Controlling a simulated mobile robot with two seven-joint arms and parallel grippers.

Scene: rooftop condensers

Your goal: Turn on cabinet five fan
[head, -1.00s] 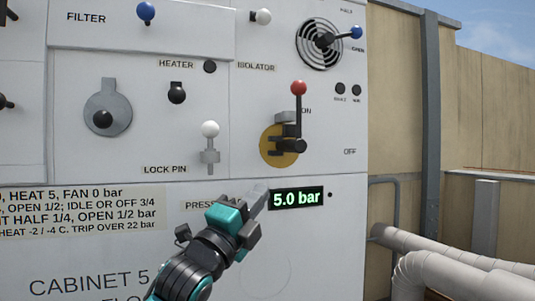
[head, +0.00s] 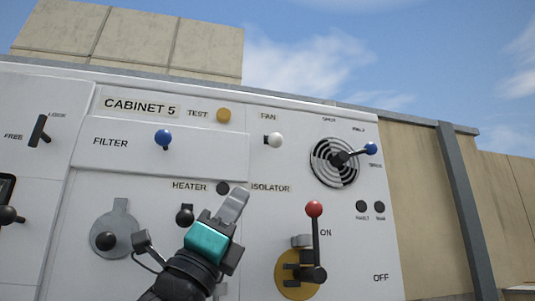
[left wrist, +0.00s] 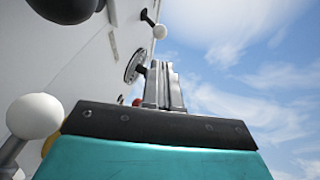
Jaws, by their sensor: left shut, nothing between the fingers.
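The fan switch (head: 275,140) is a white ball on a short dark stem under the FAN label on cabinet 5 (head: 130,106). A white ball on a dark stem (left wrist: 160,31), which looks like the same switch, shows beyond my fingertips in the left wrist view. My left gripper (head: 236,200) is shut and empty, pointing up in front of the panel, below and left of the fan switch and apart from it. Its closed fingers also show in the left wrist view (left wrist: 163,83). My right gripper is out of view.
The red-knobbed isolator lever (head: 314,209) stands upright at ON, right of my gripper. A vent with a blue-tipped lever (head: 371,148), the blue filter knob (head: 163,137) and the yellow test button (head: 224,115) are nearby. A large white ball (left wrist: 35,117) is close in the left wrist view.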

